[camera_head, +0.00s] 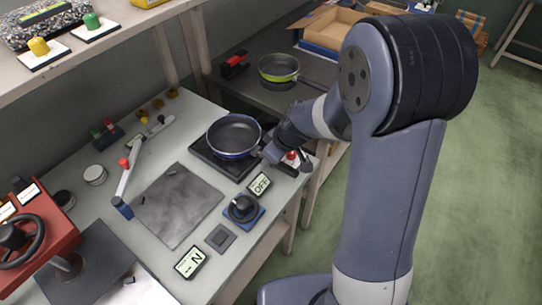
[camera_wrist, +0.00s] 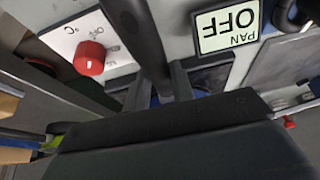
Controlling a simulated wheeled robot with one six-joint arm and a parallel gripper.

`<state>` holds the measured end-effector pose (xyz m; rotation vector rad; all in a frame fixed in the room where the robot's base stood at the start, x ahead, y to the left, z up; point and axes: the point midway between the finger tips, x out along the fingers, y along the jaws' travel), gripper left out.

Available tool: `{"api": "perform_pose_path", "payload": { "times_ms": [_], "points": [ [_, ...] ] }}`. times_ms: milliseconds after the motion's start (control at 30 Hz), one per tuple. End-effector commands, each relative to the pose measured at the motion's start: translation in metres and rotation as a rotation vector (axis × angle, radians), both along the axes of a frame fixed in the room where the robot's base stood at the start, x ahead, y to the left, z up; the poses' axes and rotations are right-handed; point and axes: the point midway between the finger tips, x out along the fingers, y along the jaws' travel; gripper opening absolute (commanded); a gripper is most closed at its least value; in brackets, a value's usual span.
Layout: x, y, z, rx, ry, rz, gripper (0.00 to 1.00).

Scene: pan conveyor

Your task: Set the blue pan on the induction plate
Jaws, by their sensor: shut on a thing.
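The blue pan (camera_head: 234,136) has a dark inside and a blue outer wall. In the head view it is level over the black induction plate (camera_head: 207,158), whose front-left part shows beside it. I cannot tell whether the pan touches the plate or hovers just above it. My gripper (camera_head: 283,163) is at the pan's handle side, partly hidden by my own arm. In the wrist view, my gripper (camera_wrist: 160,88) is shut on the dark pan handle (camera_wrist: 134,28). The pan body is mostly hidden there.
A display (camera_head: 260,185) reads OFF; the wrist view shows PAN OFF (camera_wrist: 228,24). A red knob (camera_wrist: 89,58) on a white panel is close to the handle. A black dial on a blue base (camera_head: 243,209) stands in front. A green pan (camera_head: 278,69) sits on the conveyor behind.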

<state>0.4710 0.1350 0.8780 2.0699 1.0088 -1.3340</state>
Motion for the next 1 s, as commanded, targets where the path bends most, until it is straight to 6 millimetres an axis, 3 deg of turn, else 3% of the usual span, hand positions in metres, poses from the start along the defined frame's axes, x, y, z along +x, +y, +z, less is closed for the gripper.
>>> {"api": "perform_pose_path", "payload": {
  "times_ms": [867,900,1000],
  "points": [
    [-0.0035,-0.0006,-0.011,-0.003,0.012,0.003,0.0],
    [-0.0034,-0.0006,-0.0108,-0.003,0.012,0.003,0.27],
    [-0.0027,-0.0004,-0.01,-0.003,0.009,0.002,0.35]
  ]
}}
